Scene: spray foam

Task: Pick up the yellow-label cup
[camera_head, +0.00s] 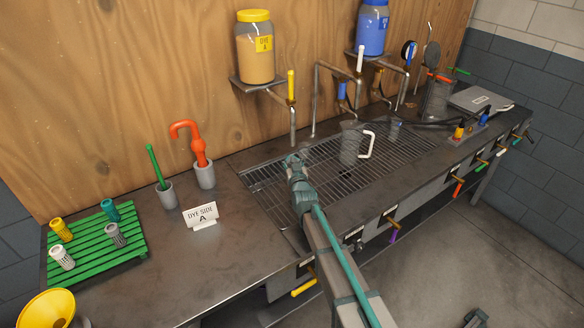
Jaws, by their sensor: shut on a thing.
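My gripper (293,160) is over the left part of the metal grate, seen from behind. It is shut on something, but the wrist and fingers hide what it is. I cannot make out a yellow label on any cup.
A "DYE SIDE A" sign (201,216) stands on the counter. Taps and pipes (316,95) rise behind the grate (405,142).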

